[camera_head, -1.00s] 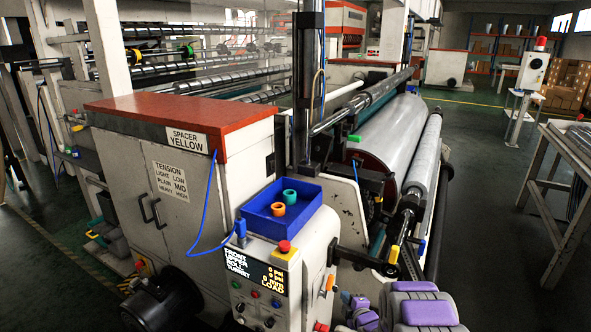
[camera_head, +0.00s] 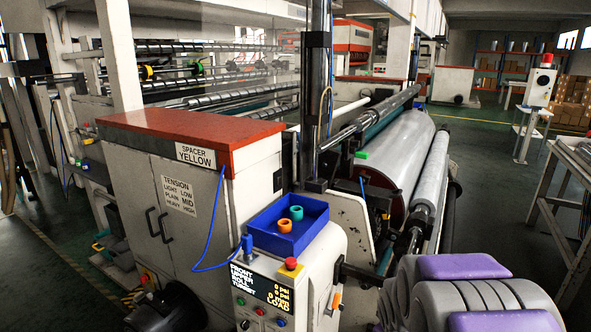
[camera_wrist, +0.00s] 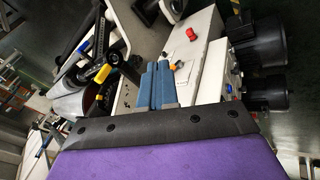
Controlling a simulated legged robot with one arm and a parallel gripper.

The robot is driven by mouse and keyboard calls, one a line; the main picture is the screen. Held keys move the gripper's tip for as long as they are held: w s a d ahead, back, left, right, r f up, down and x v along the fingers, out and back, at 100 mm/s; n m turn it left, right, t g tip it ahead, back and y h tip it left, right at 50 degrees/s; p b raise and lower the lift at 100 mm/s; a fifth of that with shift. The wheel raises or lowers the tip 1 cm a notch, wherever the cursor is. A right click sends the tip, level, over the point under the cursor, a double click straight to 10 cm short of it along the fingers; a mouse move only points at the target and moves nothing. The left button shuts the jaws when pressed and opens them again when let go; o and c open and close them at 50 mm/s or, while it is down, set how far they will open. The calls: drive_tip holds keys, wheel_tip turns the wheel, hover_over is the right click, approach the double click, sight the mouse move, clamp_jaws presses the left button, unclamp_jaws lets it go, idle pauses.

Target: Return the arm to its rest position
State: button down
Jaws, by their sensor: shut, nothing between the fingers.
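My arm (camera_head: 470,295), grey and ridged with purple pads, fills the lower right of the head view, close to the camera. In the wrist view my gripper (camera_wrist: 155,122) shows as a broad purple face with a black bolted edge along the bottom. It is shut and nothing shows in it. It is apart from the machine. The wrist view is turned sideways and shows the machine beyond.
The winder cabinet (camera_head: 190,150) with a red top stands left of my arm. A blue tray (camera_head: 265,225) holds an orange and a green ring. A large film roll (camera_head: 400,150) lies behind. A table (camera_head: 575,150) stands at right, with open floor (camera_head: 490,180) between.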

drive_tip(key=s+a+r+m+g, duration=0.2)
drive_tip(key=s+a+r, duration=0.1)
drive_tip(key=s, duration=0.8)
drive_tip(key=s+a+r+m+g+y, duration=0.1)
drive_tip(key=s+a+r+m+g, duration=0.1)
drive_tip(key=s, duration=1)
drive_tip(key=s+a+r+m+g+y, duration=0.1)
drive_tip(key=s+a+r+m+g, duration=0.1)
drive_tip(key=s, duration=0.9)
drive_tip(key=shift+s+a+r+m+g, duration=0.35)
drive_tip(key=shift+a+r+g, duration=0.25)
drive_tip(key=shift+a+r, duration=0.45)
drive_tip(key=shift+w+a+f, duration=0.1)
drive_tip(key=shift+a+f, duration=0.05)
drive_tip(key=shift+f, duration=0.05)
